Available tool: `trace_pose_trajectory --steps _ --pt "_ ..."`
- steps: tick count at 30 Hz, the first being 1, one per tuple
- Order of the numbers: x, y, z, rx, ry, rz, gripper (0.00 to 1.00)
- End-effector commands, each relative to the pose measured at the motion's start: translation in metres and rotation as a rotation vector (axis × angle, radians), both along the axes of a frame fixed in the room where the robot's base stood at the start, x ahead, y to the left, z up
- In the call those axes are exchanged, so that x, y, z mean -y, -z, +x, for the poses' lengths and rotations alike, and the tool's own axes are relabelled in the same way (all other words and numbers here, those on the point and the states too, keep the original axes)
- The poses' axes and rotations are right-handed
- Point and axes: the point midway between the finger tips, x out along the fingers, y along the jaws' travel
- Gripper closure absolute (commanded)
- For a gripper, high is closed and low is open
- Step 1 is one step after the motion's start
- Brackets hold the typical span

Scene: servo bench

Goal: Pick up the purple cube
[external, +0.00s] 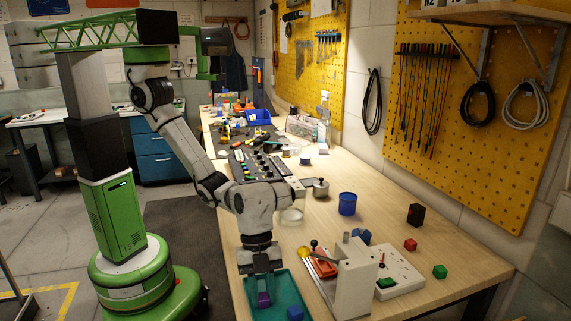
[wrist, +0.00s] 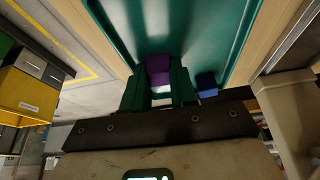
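The purple cube (wrist: 158,68) sits between the two fingertips of my gripper (wrist: 158,84) in the wrist view. It fills the gap, and both fingers appear to touch its sides, so my gripper looks shut on it. In the external view my gripper (external: 263,288) points down over the teal tray (external: 285,283), with the purple cube (external: 264,299) low between its fingers. I cannot tell for sure whether the cube touches the tray floor.
A blue cube (external: 295,313) is in the tray, right of my gripper; it also shows in the wrist view (wrist: 206,82). A grey-white fixture (external: 350,278) stands close right of the tray. A red cube (external: 410,244) and green cube (external: 440,271) lie farther right.

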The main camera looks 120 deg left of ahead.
Motion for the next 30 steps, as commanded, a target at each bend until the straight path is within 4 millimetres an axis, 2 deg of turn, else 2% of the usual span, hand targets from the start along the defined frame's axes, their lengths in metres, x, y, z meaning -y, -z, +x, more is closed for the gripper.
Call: trace_pose_trajectory --steps 1,6,17,20,24,30 --pt "0.0 0.0 0.0 0.0 0.0 0.0 0.86" --pt "0.0 0.0 0.0 0.0 0.0 0.0 1.0" --pt "0.0 -0.005 0.001 0.003 0.0 0.0 1.0" --pt "0.0 -0.013 0.001 0.003 0.0 0.0 1.0" --pt "0.0 -0.033 0.001 0.006 -0.001 -0.001 1.0" --pt "-0.008 -0.071 -0.032 0.006 0.002 -0.002 1.0"
